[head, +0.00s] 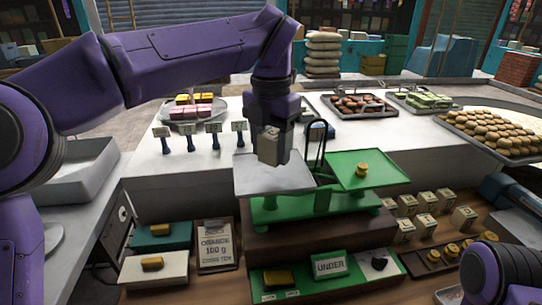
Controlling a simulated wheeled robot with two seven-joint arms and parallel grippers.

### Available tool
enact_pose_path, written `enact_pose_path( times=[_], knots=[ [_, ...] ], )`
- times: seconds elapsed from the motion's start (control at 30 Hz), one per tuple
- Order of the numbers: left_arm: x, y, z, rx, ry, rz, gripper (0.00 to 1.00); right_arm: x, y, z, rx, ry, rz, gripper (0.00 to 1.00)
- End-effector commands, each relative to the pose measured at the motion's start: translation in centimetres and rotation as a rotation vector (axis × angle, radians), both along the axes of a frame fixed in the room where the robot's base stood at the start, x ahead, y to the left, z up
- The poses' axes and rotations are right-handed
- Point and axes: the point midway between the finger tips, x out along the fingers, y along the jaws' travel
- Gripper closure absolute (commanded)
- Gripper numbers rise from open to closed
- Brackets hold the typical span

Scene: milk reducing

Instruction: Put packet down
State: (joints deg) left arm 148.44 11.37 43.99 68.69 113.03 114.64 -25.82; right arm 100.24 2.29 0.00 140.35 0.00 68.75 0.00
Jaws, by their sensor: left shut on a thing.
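My left gripper (270,155) points down and is shut on a small beige packet (268,136), which its fingers partly hide. It is at the grey left pan (262,184) of the green balance scale (300,205), over the pan's middle to back part. I cannot tell whether the packet touches the pan. The green right pan (372,178) carries a brass weight (361,170). Part of my right arm shows at the lower right, but its gripper is not in view.
Several packets (426,201) stand right of the scale, beside a tray of brass weights (430,262). In front are an "UNDER" sign (330,265) and a "100 g" card (216,240). Trays of sweets (358,104) line the back counter. The scale's upright handle (317,140) stands close to my gripper.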

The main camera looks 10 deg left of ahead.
Motion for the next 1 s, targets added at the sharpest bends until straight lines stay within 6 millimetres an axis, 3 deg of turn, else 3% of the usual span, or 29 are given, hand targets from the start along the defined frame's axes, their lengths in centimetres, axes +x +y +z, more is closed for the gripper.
enact_pose_path(
  times=[0.17,0.3,0.63,0.67,0.7,1.0],
  knots=[
    [1.4,0.4,-2.0,-0.001,0.001,-0.002,0.8,0.0,0.0,0.5,-0.001,-0.001,0.0,1.0],
    [1.3,0.4,-4.3,0.0,0.0,-0.003,0.8,0.0,0.0,0.2,0.0,0.0,0.0,1.0],
    [1.2,0.4,-4.8,-0.001,-0.001,-0.001,0.8,0.0,0.0,0.0,0.0,0.0,0.0,1.0],
    [1.2,0.4,-4.7,-0.001,-0.001,-0.001,0.38,0.0,0.0,0.1,0.0,0.0,0.0,1.0],
    [1.2,0.4,-4.7,-0.001,-0.001,-0.001,0.25,0.0,0.0,0.1,0.0,0.0,0.0,1.0],
    [1.2,0.4,-4.5,-0.001,-0.002,-0.001,0.22,0.0,0.0,0.3,0.0,0.0,0.0,1.0]
  ],
)
